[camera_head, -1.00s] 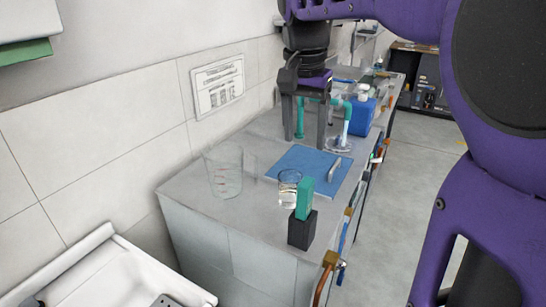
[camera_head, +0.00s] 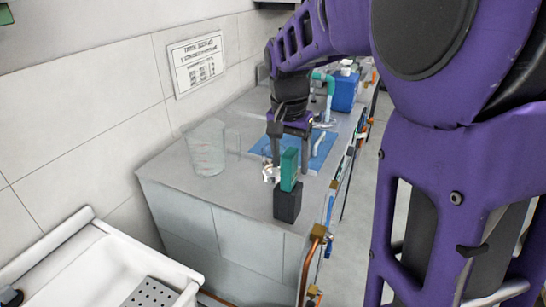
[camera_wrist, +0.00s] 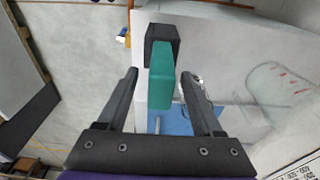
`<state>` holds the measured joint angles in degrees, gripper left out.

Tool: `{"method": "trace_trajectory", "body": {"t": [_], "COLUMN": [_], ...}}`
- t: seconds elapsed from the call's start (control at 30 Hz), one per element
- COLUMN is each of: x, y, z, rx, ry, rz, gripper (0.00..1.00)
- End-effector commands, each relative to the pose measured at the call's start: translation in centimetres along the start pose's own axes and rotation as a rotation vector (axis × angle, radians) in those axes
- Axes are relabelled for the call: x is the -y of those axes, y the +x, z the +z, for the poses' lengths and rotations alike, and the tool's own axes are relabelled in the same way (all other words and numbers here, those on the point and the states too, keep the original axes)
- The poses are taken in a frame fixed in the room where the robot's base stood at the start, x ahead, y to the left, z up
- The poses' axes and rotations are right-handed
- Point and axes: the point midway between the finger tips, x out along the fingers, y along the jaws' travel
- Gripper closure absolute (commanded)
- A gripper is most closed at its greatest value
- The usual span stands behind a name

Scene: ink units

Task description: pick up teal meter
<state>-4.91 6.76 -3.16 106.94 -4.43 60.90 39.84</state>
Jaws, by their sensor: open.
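The teal meter (camera_head: 289,170) is an upright teal block standing in a black holder (camera_head: 288,203) near the front right corner of the counter. In the wrist view the teal meter (camera_wrist: 161,78) shows between and beyond the fingers, with the black holder (camera_wrist: 161,38) past it. My gripper (camera_head: 290,163) points down, just behind and above the meter in the head view. Its fingers (camera_wrist: 160,80) are apart, one on each side of the meter in the wrist view. I cannot tell whether either touches it.
A clear beaker (camera_head: 207,150) stands left on the grey counter (camera_head: 170,175). A smaller glass (camera_head: 270,174) is close beside the meter, partly hidden. A blue mat (camera_head: 262,148) lies behind, and a blue container (camera_head: 345,93) stands farther back. Pipes and taps (camera_head: 318,232) line the right edge.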

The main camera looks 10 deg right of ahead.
Motion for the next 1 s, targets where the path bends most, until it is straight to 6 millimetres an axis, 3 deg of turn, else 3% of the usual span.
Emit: {"method": "trace_trajectory", "body": {"t": [0.1, 0.4, 0.77, 1.0], "x": [0.01, 0.04, 0.04, 0.05], "y": [1.48, 1.71, 1.69, 1.66], "z": [0.08, 0.04, 0.04, 0.03], "rx": [0.002, 0.000, 0.000, 0.000], "ry": [-0.001, -0.001, -0.001, -0.001], "rz": [0.001, 0.000, 0.000, -0.001], "gripper": [0.32, 0.34, 0.99, 1.00]}}
